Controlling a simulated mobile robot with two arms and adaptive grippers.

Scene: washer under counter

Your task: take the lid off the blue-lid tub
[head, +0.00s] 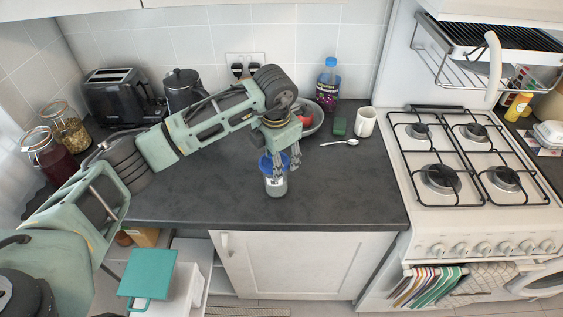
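The tub (275,187) stands upright on the dark counter near its front edge. It has a clear or whitish body with a label, and its blue lid (266,163) is on top. My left gripper (284,166) reaches down from above at the lid, with its fingers at the lid's right side. The fingers overlap the lid and partly hide it. Whether they touch or grip it is too small to tell. My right gripper is not in view.
A bowl (313,121), a bottle (327,84), a white mug (365,122), a spoon (340,142) and a green item (340,126) stand behind. A toaster (115,97), kettle (182,88) and jars (48,157) are left. The gas hob (467,203) is right. Front counter is clear.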

